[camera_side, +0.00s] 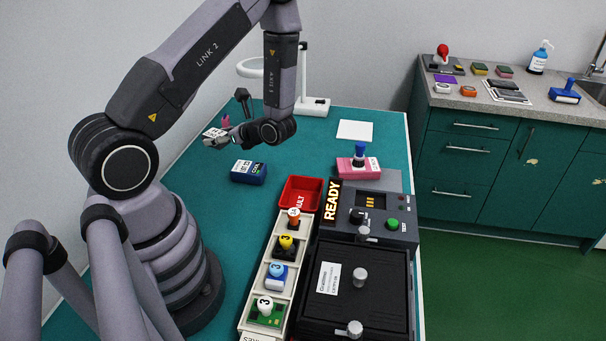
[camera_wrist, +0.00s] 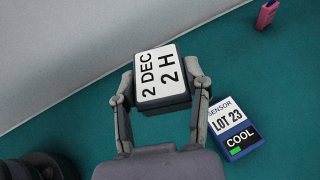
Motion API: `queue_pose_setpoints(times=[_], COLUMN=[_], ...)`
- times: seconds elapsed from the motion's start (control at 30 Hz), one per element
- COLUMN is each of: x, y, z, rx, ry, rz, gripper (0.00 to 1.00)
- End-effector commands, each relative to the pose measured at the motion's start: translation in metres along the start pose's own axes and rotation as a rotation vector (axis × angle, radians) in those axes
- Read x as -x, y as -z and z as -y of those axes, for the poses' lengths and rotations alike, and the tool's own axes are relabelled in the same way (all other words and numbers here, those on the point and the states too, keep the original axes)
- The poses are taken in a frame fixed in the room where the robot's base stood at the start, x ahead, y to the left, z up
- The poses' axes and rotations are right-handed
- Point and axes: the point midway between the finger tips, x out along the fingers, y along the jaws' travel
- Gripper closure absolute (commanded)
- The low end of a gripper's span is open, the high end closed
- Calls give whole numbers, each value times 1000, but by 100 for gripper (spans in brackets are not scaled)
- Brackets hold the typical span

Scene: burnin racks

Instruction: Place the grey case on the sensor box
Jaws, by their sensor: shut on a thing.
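The grey case (camera_wrist: 165,105), with a white label reading "2 DEC 2 H", is held between the two fingers of my gripper (camera_wrist: 164,88). In the side view my gripper (camera_side: 226,139) holds the case (camera_side: 213,136) above the teal table, beyond the sensor box. The sensor box (camera_side: 248,173) is blue with white labels and lies on the table. In the wrist view the sensor box (camera_wrist: 233,128) shows "SENSOR LOT 23", "COOL" and a green mark, to the right of the right finger, apart from the case and lower. Its top is clear.
A pink item (camera_wrist: 267,14) stands at the far table area. A red tray (camera_side: 301,195), a cream rack (camera_side: 262,282) with several coloured-knob pieces and a black machine (camera_side: 388,285) with a READY sign fill the front. A pink block (camera_side: 349,168) with a blue knob stands right. The table around the sensor box is free.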

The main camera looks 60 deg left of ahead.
Motion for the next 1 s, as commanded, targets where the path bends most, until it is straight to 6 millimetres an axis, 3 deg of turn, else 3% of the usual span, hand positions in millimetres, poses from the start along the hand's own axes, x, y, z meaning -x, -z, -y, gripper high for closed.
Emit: queue_pose_setpoints(times=[0.2,0.33,1.0], x=[1,5,-24], y=[23,33,110], z=[52,68,75], rx=[-129,-168,-185], ry=[305,405,446], rz=[2,1,2], gripper=[91,91,91])
